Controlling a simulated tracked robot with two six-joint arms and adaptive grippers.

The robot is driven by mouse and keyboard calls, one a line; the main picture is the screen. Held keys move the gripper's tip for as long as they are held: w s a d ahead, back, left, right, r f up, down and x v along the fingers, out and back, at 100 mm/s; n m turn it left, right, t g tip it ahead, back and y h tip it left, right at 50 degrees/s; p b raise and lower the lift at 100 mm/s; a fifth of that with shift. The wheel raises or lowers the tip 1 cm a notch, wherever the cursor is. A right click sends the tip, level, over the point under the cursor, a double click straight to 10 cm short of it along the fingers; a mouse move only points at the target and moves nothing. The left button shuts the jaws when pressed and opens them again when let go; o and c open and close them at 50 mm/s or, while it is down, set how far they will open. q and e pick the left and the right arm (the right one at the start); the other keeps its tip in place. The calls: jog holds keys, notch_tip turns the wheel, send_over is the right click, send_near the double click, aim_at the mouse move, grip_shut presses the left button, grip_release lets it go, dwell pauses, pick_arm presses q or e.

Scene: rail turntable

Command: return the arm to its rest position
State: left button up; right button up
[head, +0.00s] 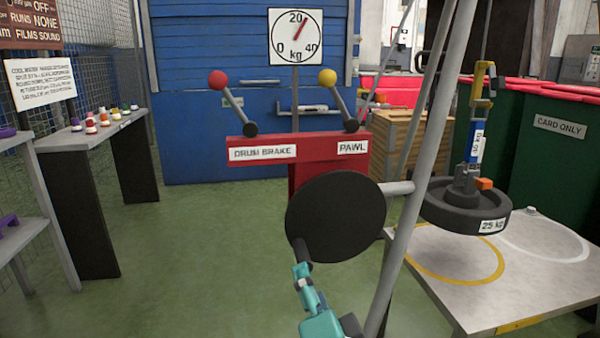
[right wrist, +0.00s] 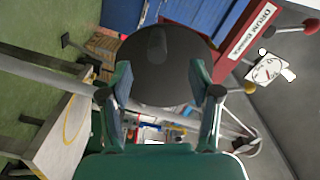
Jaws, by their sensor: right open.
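My right gripper (head: 304,272) is teal and comes up from the bottom middle of the head view. Its fingertips are just below a dark crank handle on a round black disc (head: 336,215). In the right wrist view its two fingers (right wrist: 160,80) stand wide apart with nothing gripped. The disc (right wrist: 165,70) and its stubby handle (right wrist: 157,44) show beyond and between them. I cannot tell whether a finger touches the disc. My left gripper is in neither view.
A red stand (head: 305,150) holds the drum brake lever (head: 232,105) and the pawl lever (head: 343,100). A 25 kg weight (head: 465,212) hangs on a hook above a table (head: 450,290) with yellow and white rings. A grey leg (head: 400,220) rises beside the disc. Green floor lies open left.

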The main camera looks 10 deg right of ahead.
notch_tip(320, 180, down, 28)
jog(key=s+d+f+n+g+y+p, duration=0.1)
jog(key=d+n+g+y+p, duration=0.15)
jog(key=n+g, duration=0.55)
jog(key=s+d+f+n+g+p, duration=0.25)
jog(key=s+f+g, duration=0.65)
jog(key=s+f, duration=0.75)
notch_tip(320, 180, up, 39)
jog(key=s+a+p, duration=0.1)
jog(key=p, duration=3.6)
jog(key=shift+r+y+p, duration=0.15)
jog(key=shift+y+p, duration=0.25)
jog(key=shift+y, duration=0.05)
